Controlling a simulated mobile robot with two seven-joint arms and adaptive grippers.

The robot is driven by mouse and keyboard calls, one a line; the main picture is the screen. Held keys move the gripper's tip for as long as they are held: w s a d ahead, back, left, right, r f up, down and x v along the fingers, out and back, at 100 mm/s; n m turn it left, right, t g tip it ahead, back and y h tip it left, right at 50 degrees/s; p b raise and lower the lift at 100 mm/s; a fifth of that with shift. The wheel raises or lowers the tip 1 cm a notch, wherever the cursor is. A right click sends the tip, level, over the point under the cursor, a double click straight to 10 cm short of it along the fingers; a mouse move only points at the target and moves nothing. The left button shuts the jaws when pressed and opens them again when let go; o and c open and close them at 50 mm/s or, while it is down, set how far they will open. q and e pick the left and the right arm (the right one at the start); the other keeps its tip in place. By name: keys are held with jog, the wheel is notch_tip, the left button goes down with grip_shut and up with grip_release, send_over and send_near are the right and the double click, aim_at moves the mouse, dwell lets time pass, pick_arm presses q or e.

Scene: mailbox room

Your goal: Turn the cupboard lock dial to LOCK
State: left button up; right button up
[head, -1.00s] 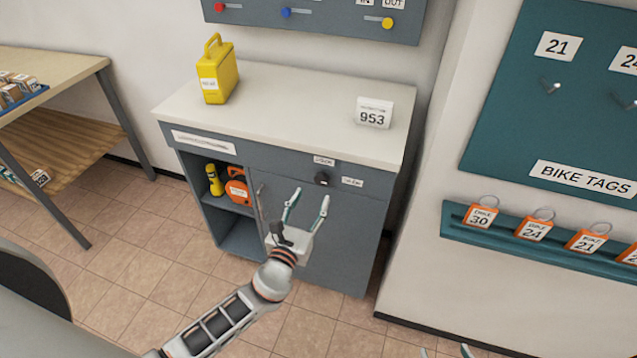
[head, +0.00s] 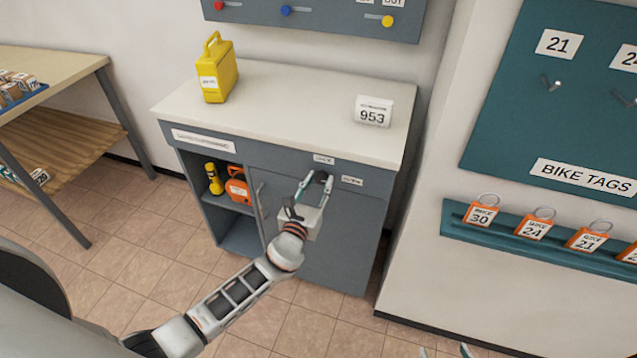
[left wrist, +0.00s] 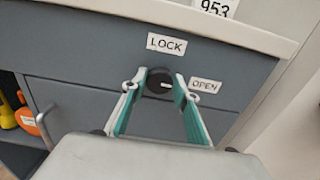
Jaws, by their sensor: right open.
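The black lock dial (head: 321,178) is on the grey cupboard front, under the white countertop. In the left wrist view the dial (left wrist: 155,80) has a white mark pointing right, toward the OPEN label (left wrist: 205,86). The LOCK label (left wrist: 166,44) is above the dial. My left gripper (head: 314,186) is at the dial, its teal-lined fingers on either side of it. They look spread around the dial, and I cannot see firm contact. Only the fingertips of my right gripper (head: 445,352) show at the bottom edge, open and away from the cupboard.
The cupboard door handle (head: 260,200) is left of my left gripper, beside an open shelf with an orange case (head: 238,188) and a yellow torch (head: 214,178). A yellow container (head: 216,72) and a 953 sign (head: 373,112) stand on the countertop (head: 290,105).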

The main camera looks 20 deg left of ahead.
dwell(0.3)
pick_arm(q)
jog(key=n+b, duration=0.3)
jog(key=n, duration=0.1)
jog(key=shift+f, duration=0.2)
jog(key=n+b, duration=0.1)
jog(key=n, duration=0.2)
jog(key=shift+a+b, duration=0.1)
jog(key=shift+b, duration=0.25)
jog(key=n+b, duration=0.1)
jog(key=n, duration=0.1)
jog(key=shift+n, duration=0.4)
jog(key=n+b, duration=0.1)
jog(key=n, duration=0.6)
jog(key=shift+a, duration=0.1)
jog(key=shift+n+b, duration=0.3)
jog(key=shift+n, duration=0.3)
